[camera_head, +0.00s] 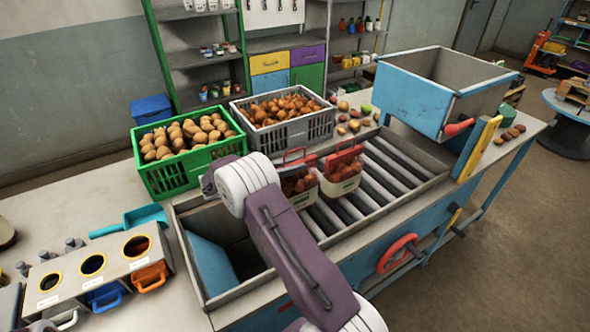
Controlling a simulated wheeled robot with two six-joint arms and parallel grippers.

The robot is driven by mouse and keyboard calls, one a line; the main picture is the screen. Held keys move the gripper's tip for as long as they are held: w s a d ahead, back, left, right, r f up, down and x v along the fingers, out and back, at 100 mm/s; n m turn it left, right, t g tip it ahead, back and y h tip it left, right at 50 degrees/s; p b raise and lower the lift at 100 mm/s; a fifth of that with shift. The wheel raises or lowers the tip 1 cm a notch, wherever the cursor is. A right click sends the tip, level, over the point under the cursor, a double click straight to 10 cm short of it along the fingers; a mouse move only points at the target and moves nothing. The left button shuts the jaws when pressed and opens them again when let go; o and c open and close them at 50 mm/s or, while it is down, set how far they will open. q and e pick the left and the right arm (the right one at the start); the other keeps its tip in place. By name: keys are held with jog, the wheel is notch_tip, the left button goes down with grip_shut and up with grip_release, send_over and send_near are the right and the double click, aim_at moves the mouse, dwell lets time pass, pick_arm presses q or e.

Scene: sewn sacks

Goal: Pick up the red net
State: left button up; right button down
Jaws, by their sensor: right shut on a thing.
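Two small net packs of brown-orange produce with pale bands are at the left end of the roller conveyor. The right pack (342,174) has a red top. The left pack (299,187) stands close beside it, with a thin red loop above it, and is partly covered by my right arm. My right arm comes in from the bottom, bends at a white joint and reaches toward the packs. My right gripper (304,160) is small and partly hidden by the red tops; it is shut at a red net top, and which pack it grips is hard to tell. My left gripper is not in view.
A green crate (151,178) and a grey crate (265,138) of produce stand behind. A blue hopper (412,98) is at the right of the rollers (395,165). An open bin (208,262) lies left of the rollers. A teal scoop (130,221) lies on the left bench.

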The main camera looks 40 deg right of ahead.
jog(key=s+a+r+b, duration=0.1)
jog(key=s+a+r, duration=0.5)
jog(key=s+a, duration=0.1)
jog(key=shift+s+a+r, duration=0.25)
jog(key=shift+s+r, duration=0.05)
dwell(0.4)
